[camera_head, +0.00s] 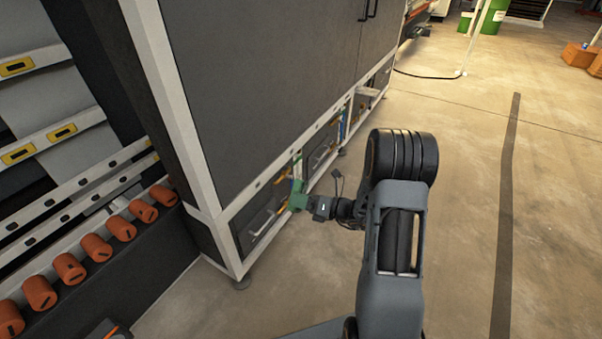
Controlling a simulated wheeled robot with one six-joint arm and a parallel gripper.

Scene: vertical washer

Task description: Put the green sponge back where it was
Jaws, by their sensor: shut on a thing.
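The green sponge (298,196) is at the end of my gripper (308,204), close to the lower front of the tall grey cabinet (270,90). My gripper is shut on the sponge and points left towards the cabinet's lower drawers. The fingers are small in this view and partly hidden. I cannot tell whether the sponge touches the cabinet front.
A low drawer with a handle (262,228) is left of the sponge. Orange cylinders (122,228) line a rack at the left. Orange and blue items show in the cabinet's lower openings.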

